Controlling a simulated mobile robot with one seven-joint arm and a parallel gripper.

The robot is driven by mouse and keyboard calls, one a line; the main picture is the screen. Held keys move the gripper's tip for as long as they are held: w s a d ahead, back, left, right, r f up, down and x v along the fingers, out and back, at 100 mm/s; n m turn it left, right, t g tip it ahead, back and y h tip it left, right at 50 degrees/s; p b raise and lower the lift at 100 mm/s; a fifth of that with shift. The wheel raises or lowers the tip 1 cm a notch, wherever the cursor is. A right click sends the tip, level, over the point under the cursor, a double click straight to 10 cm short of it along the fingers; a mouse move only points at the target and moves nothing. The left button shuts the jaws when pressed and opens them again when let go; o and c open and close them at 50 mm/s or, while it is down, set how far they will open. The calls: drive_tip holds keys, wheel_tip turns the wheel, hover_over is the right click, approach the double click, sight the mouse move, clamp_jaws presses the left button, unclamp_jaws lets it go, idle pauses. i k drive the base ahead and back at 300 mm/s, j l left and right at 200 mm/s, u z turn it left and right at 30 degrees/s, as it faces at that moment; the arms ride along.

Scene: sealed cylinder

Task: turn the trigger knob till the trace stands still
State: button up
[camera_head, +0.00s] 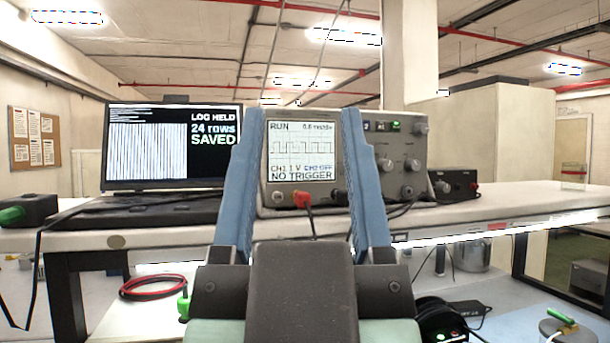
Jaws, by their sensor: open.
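An oscilloscope (400,150) stands on the raised shelf in the middle. Its lit screen (303,150) shows a square-wave trace and reads "RUN", "CH1 1 V", "CH2 OFF" and "NO TRIGGER". Several grey knobs sit on its panel to the right of the screen, among them an upper one (420,128) and a middle one (412,165). I cannot read which is the trigger knob. My gripper (303,112) is open, its two blue fingers wide apart in front of the scope. Nothing is between them up close. The right finger hides part of the panel.
A laptop (170,148) reading "LOG HELD 24 rows SAVED" stands to the left. A red probe plug (303,199) sticks out below the screen. A black box (455,184) stands right of the scope. A red cable coil (152,287) lies on the lower bench.

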sight(418, 128)
drive_tip(key=i+l+z, duration=0.65)
drive_tip(key=i+j, duration=0.05)
drive_tip(key=i, duration=0.05)
